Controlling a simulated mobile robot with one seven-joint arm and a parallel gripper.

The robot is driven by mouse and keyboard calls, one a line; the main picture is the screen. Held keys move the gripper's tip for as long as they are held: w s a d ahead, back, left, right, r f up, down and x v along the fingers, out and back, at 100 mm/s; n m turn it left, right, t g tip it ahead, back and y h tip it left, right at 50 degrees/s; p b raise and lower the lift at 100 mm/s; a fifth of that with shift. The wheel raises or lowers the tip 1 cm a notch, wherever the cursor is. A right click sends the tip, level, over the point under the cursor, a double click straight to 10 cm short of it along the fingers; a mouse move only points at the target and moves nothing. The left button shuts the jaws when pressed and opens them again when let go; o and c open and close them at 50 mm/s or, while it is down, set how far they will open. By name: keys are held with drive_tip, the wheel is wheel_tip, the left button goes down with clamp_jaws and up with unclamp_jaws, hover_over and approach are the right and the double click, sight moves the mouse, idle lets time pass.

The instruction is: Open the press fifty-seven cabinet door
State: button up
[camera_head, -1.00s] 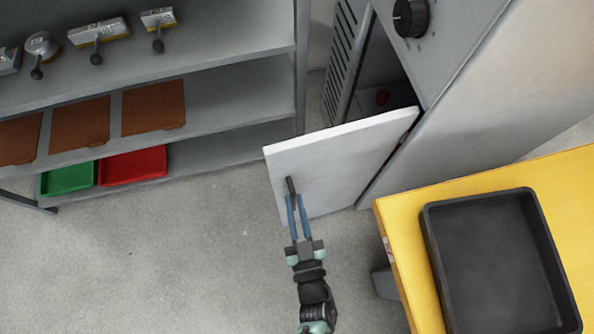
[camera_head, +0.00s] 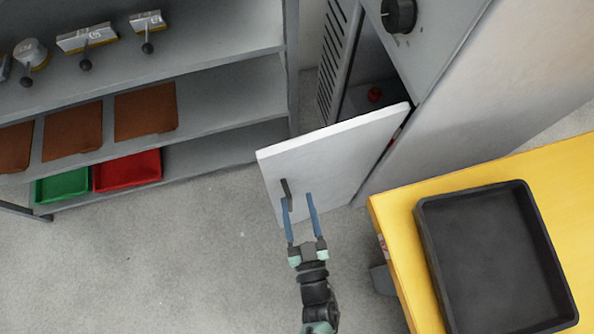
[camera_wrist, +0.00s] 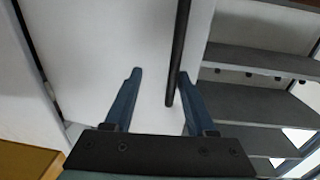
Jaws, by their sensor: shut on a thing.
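The cabinet door (camera_head: 325,160) is a pale panel standing ajar, swung out from the grey press cabinet (camera_head: 425,50). A dark bar handle (camera_head: 286,193) is on its face near the free edge. My gripper (camera_head: 298,200) is in front of the door with its fingers spread apart. The handle is by the left finger in the head view. In the wrist view, the handle (camera_wrist: 178,55) runs by the right finger, and a clear gap separates the fingers (camera_wrist: 160,75). I cannot tell whether that finger touches the handle.
A red round object (camera_head: 375,94) shows inside the cabinet. A yellow table (camera_head: 392,215) with a black tray (camera_head: 428,235) stands at the right, close to the door. A grey shelf unit (camera_head: 225,100) stands at the left. The floor (camera_head: 170,260) between is clear.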

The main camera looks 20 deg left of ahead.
drive_tip(key=shift+w+d+r, duration=0.1)
drive_tip(key=shift+d, duration=0.05)
drive_tip(key=v, duration=1.3)
drive_tip(key=shift+a, duration=0.2)
drive_tip(key=shift+c, duration=0.3)
